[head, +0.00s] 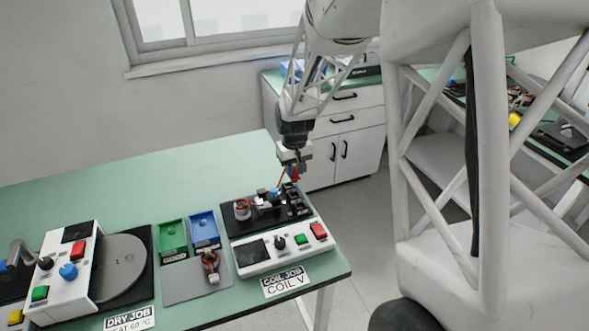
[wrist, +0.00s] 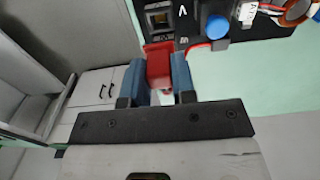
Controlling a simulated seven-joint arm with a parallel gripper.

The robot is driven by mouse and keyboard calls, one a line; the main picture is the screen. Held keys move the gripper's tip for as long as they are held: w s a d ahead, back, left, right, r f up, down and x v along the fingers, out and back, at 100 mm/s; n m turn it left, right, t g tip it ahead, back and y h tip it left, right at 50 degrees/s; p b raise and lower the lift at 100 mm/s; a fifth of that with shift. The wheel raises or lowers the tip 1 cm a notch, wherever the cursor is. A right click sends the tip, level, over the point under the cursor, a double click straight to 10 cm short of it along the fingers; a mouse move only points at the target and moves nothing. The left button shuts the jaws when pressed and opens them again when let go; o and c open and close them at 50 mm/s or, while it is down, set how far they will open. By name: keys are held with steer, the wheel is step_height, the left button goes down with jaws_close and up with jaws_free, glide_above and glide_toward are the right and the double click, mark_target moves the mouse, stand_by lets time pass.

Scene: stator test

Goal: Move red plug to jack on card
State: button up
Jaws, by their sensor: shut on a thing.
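My gripper (wrist: 158,75) is shut on the red plug (wrist: 159,62), which sits between its two blue fingers. In the head view my gripper (head: 291,160) hangs over the back right part of the black board (head: 237,220), with the red plug (head: 294,174) at its tip. The plug is apart from the board. A dark jack with a pale frame (wrist: 158,18), beside a white V mark, lies beyond the plug in the wrist view. The card (head: 285,281) reads "COIL JOB COIL V" and lies at the table's front edge.
A white control box (head: 262,262) with green and red buttons stands in front of the board. A blue knob (wrist: 217,27) and a copper coil (wrist: 297,10) are near the jack. Green (head: 172,251) and blue (head: 205,243) trays stand left. The table behind is clear.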

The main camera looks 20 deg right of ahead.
mark_target(294, 182)
steer(key=shift+f, duration=0.2)
steer(key=shift+f, duration=2.15)
steer(key=shift+f, duration=1.05)
stand_by(0.7)
steer(key=o, duration=1)
steer(key=shift+r, duration=0.1)
steer(key=shift+r, duration=3.8)
